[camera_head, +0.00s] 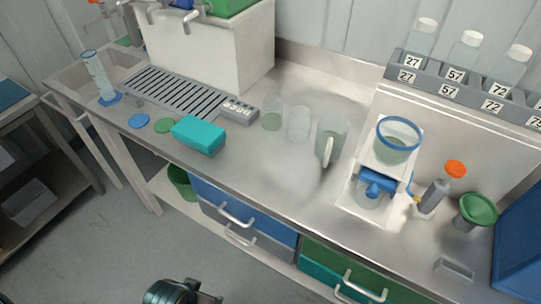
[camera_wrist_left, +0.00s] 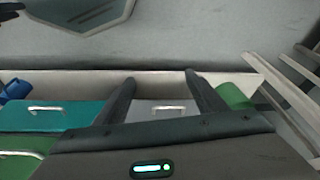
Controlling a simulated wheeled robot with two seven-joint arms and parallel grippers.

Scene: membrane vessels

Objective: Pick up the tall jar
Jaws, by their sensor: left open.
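Three clear vessels stand upright close together on the middle of the steel bench in the head view. They are a short jar (camera_head: 272,119) with a greenish base, a plain taller clear jar (camera_head: 299,124), and a greenish jug (camera_head: 332,139) with a pale handle. The plain one looks like the tall jar, but I cannot be sure. In the left wrist view my left gripper (camera_wrist_left: 159,82) has two dark fingers apart with nothing between them. Drawer fronts show beyond it and no jar is visible there. My right gripper is not seen.
A teal box (camera_head: 199,135) lies left of the vessels near the bench's front edge. A slotted drain tray (camera_head: 178,93) is behind it. To the right stand a white stand with a blue-rimmed vessel (camera_head: 397,140) and an orange-capped bottle (camera_head: 437,190). Numbered bottles line a shelf (camera_head: 460,92).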

